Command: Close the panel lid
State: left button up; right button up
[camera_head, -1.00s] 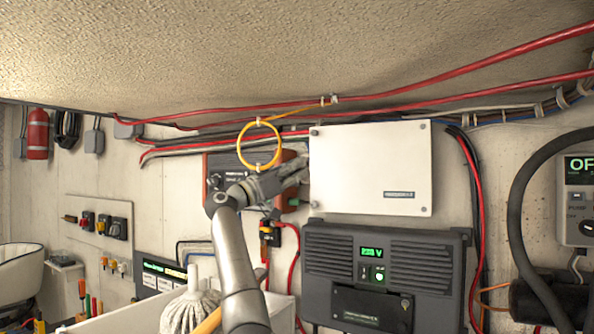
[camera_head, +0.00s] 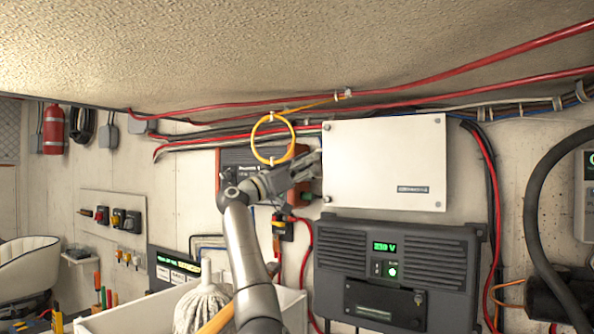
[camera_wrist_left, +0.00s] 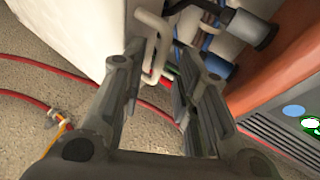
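The white panel lid (camera_head: 385,160) faces me flat on the wall, with a small label at its lower right and fasteners at its corners. I cannot tell if it is fully shut. My left gripper (camera_head: 312,168) is at the lid's left edge. In the left wrist view, my left gripper (camera_wrist_left: 162,58) has its fingers apart. A white wall (camera_wrist_left: 70,35), likely the panel's side, is left of the fingers. White bent tubes (camera_wrist_left: 153,42) show between and beyond the fingertips; I cannot tell if they touch. My right gripper is out of view.
A dark inverter (camera_head: 400,270) with a green display is below the lid. An orange-and-grey box (camera_head: 235,165) is behind my left gripper. A yellow ring (camera_head: 272,138) hangs above it. Red cables (camera_head: 430,85) run above the lid.

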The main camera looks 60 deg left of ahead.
pick_arm(q)
jog(key=v, duration=1.2)
jog(key=shift+a, duration=0.1)
jog(key=shift+c, duration=0.4)
